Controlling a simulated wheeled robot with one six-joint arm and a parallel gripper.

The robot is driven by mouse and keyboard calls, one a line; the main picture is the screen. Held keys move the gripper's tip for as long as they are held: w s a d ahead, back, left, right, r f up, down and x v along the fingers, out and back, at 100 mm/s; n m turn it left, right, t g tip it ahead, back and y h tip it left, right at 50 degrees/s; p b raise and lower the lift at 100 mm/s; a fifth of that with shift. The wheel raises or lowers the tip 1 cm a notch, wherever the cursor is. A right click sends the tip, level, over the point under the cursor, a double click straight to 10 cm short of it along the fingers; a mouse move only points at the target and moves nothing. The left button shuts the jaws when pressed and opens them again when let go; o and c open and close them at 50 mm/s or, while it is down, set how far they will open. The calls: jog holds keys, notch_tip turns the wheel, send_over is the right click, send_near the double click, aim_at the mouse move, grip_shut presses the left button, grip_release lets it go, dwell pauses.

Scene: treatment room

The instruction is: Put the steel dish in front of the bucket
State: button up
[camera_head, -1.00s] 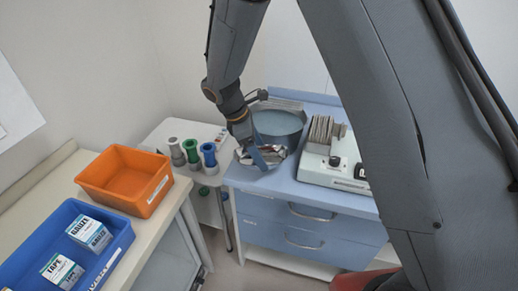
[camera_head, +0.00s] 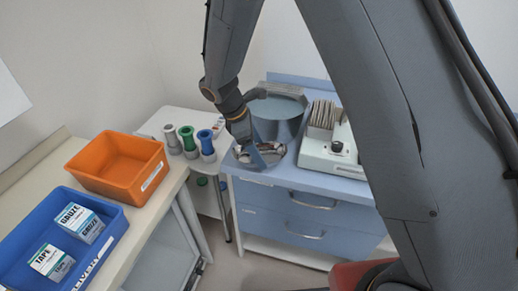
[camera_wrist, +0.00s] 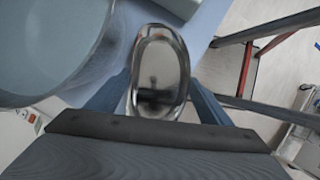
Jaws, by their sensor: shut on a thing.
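The steel dish (camera_head: 271,151) is a shiny shallow bowl at the front left corner of the blue cabinet top in the head view. My gripper (camera_head: 256,155) is shut on the dish, and a blue finger covers part of it. In the wrist view the dish (camera_wrist: 158,72) shows between my two blue fingers (camera_wrist: 160,100). The grey-blue bucket (camera_head: 277,115) stands right behind the dish on the cabinet top. Its round side also fills the upper left of the wrist view (camera_wrist: 45,45). I cannot tell whether the dish touches the cabinet top.
A white device with a rack of slides (camera_head: 328,140) stands right of the bucket. Left are a white trolley with several coloured holders (camera_head: 188,141), an orange bin (camera_head: 118,164) and a blue tray (camera_head: 105,245) with boxes. The cabinet's front edge (camera_head: 300,184) lies close to the dish.

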aim_at(249, 160)
jog(key=shift+f+b, duration=0.3)
jog(key=shift+f, duration=0.3)
jog(key=o, duration=1.2)
jog(key=b+v, duration=0.2)
jog(key=v, duration=0.6)
jog(key=s+d+m+y, duration=0.1)
jog(key=s+d+m, duration=0.1)
jog(key=d+m, duration=0.1)
jog(key=s+d+m+y+b, duration=0.1)
jog(key=s+d+m, duration=0.1)
jog(key=d+m, duration=0.1)
jog(key=s+d+m+y+b, duration=0.1)
jog(key=s+d+m, duration=0.1)
jog(key=d, duration=0.3)
jog(key=shift+s+d+m, duration=0.35)
jog(key=shift+m, duration=0.35)
jog(key=s+d+m, duration=0.2)
jog(key=m, duration=0.1)
jog(key=s+d+m+y+b, duration=0.1)
jog(key=s+d+m, duration=0.1)
jog(key=s+m, duration=0.1)
jog(key=s+d+m+t, duration=0.1)
jog(key=s+d+m, duration=0.2)
jog(key=shift+d+f+y, duration=0.1)
jog(key=shift+f+y, duration=0.2)
jog(key=shift+f, duration=0.1)
jog(key=shift+c, duration=0.5)
